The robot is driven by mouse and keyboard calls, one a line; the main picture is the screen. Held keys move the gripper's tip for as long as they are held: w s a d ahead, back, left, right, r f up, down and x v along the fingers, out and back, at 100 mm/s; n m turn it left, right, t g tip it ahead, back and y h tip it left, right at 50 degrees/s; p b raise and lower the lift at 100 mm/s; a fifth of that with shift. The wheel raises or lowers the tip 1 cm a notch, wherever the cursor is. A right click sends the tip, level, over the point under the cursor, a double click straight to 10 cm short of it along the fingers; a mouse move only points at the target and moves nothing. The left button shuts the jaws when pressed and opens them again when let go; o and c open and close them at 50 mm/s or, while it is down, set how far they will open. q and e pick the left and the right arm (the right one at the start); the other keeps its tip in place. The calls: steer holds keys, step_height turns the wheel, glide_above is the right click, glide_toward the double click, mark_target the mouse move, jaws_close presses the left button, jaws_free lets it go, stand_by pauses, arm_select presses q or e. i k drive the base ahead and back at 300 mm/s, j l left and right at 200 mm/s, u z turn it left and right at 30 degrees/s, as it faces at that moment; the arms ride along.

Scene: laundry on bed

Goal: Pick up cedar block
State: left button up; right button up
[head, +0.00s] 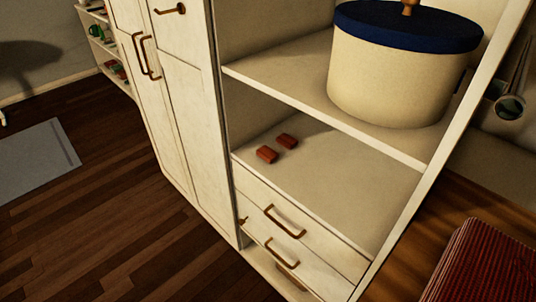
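Two small reddish-brown blocks lie on the lower open shelf (335,190) of a white cabinet, close to its left side. The nearer cedar block (267,154) is by the shelf's front edge. The farther cedar block (287,141) lies a little behind it and to the right, with a small gap between them. Neither of my grippers shows in the head view, so whether they are open or shut is hidden.
A cream basket with a blue lid (405,65) stands on the upper shelf (300,88) above the blocks. Drawers with bronze handles (284,221) are below. Closed cabinet doors (165,90) stand left. A red ribbed item (480,268) is at lower right. Wooden floor (110,225) is clear.

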mark_target(269, 155)
steer(key=i+j+z, duration=0.1)
steer(key=j, duration=0.25)
steer(key=i+j, duration=0.25)
steer(key=j, duration=0.15)
steer(key=i+j+z, duration=0.15)
steer(key=j, duration=0.2)
steer(key=i+j, duration=0.15)
steer(key=j, duration=0.25)
steer(key=l+z, duration=0.05)
